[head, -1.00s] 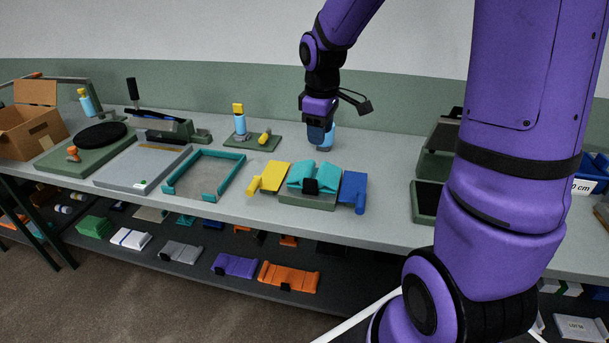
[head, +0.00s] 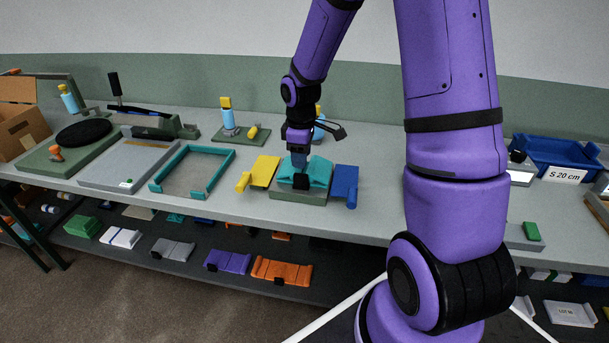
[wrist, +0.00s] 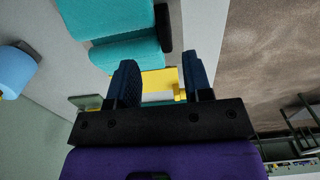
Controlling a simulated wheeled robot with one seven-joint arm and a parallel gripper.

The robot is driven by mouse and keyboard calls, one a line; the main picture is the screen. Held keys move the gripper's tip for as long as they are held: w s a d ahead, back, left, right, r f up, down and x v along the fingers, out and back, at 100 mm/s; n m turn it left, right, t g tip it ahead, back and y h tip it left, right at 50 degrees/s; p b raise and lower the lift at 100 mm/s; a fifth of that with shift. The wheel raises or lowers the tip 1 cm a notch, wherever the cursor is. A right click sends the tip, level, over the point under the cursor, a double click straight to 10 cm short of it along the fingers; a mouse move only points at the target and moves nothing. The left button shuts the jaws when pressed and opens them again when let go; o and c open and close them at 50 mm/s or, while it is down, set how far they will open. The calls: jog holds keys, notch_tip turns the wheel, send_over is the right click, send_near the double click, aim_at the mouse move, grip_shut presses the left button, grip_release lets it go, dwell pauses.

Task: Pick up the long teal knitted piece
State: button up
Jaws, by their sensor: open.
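The teal knitted piece (head: 319,173) lies humped on a low grey-green stand (head: 297,196), with a black clip or band (head: 300,180) at its front. In the wrist view the teal piece (wrist: 110,18) fills the upper left, with a black part at its right end. My gripper (head: 300,163) is just over the middle of the teal piece in the head view. In the wrist view its two dark blue fingers (wrist: 160,80) are apart, with the teal beyond them and yellow showing between. I cannot tell whether the fingers touch the piece.
A yellow piece (head: 264,171) is left of the stand and a blue piece (head: 345,181) is right of it. A light-blue bottle (head: 319,131) stands close behind my gripper. A teal frame (head: 157,183) lies further left. The lower shelf holds several more knitted pieces.

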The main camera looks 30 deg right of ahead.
aim_at(301, 174)
jog(key=shift+s+a+f, duration=0.1)
jog(key=shift+a+f, duration=0.05)
jog(key=shift+f, duration=1)
jog(key=shift+s+a+f, duration=0.1)
jog(key=shift+f, duration=1.05)
grip_shut()
